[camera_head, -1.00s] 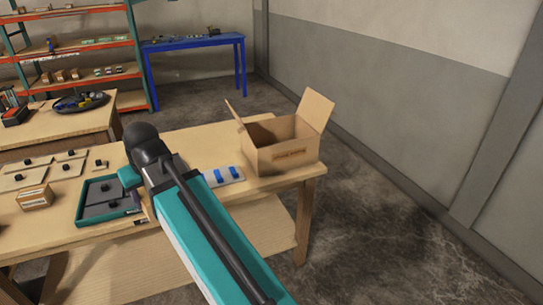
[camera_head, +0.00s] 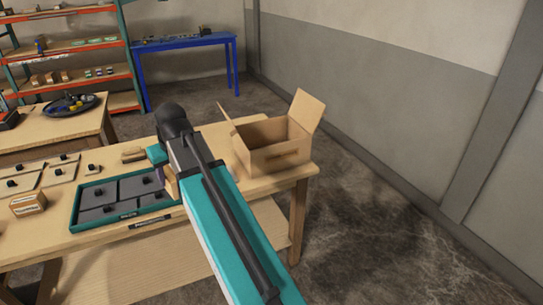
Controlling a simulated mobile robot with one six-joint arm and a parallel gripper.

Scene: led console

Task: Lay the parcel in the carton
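The open cardboard carton (camera_head: 283,160) stands on the right end of the workbench with its flaps up. A small brown box with a pale label (camera_head: 28,204), likely the parcel, sits at the left of the same bench, well apart from the carton. My arm reaches over the bench from the lower right. My gripper (camera_head: 157,160) is mostly hidden behind the arm's end, between the small box and the carton. A tan patch shows just below it; I cannot tell whether this is something held. The fingertips do not show.
A teal-edged tray with dark panels (camera_head: 97,216) lies on the bench below my gripper. Small panels with black knobs (camera_head: 22,184) lie to its left, and a tan block (camera_head: 133,154) behind. A second table, shelves and blue table (camera_head: 186,43) stand behind.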

